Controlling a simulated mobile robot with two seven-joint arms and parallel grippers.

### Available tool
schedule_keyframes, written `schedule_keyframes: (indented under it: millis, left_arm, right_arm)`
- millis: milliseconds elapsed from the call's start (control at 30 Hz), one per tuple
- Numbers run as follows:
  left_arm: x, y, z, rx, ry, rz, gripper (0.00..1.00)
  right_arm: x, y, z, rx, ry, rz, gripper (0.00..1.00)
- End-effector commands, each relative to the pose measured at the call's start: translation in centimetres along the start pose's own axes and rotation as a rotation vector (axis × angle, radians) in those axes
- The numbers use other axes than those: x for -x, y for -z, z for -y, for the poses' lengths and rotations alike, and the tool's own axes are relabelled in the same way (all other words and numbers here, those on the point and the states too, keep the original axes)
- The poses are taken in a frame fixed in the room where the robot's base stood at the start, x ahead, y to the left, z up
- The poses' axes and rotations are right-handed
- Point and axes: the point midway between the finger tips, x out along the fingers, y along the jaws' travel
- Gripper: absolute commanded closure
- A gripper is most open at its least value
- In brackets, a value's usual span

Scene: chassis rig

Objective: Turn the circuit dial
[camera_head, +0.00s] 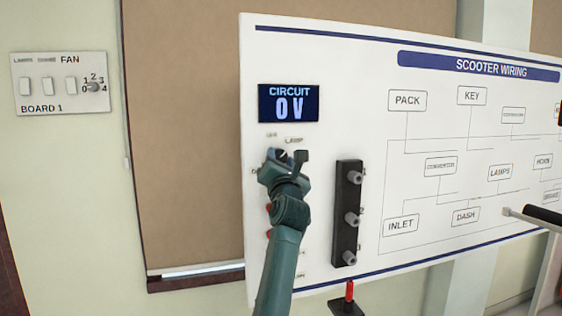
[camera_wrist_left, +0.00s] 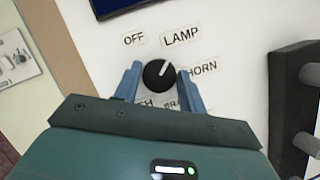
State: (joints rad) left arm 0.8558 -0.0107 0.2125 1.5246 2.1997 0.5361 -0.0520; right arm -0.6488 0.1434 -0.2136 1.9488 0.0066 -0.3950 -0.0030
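The circuit dial (camera_wrist_left: 159,74) is a round black knob on the white wiring board, seen in the left wrist view. Its white mark points up and slightly right, toward the LAMP label (camera_wrist_left: 181,35). Labels OFF (camera_wrist_left: 134,39) and HORN (camera_wrist_left: 202,67) stand around it; lower labels are partly covered by my fingers. My left gripper (camera_head: 286,157) is at the dial, which it largely hides in the head view. Its blue fingers (camera_wrist_left: 158,80) are open, one on each side of the dial, with narrow gaps showing. The CIRCUIT display (camera_head: 289,103) reads 0 V. My right gripper is not in view.
A black block (camera_head: 347,212) with several grey pegs stands out from the board right of my left gripper. A red-handled item (camera_head: 349,293) is below it. A fan switch panel (camera_head: 60,84) is at the far left. A black grip (camera_head: 544,214) juts in at right.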

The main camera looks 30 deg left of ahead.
Motion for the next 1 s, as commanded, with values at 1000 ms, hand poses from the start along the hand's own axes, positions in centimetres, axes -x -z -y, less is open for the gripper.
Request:
schedule_keyframes:
  millis: [1000]
  left_arm:
    - [9.8, 0.2, 0.2, 0.003, 0.001, 0.001, 0.41]
  right_arm:
    - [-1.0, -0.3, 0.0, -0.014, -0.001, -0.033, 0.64]
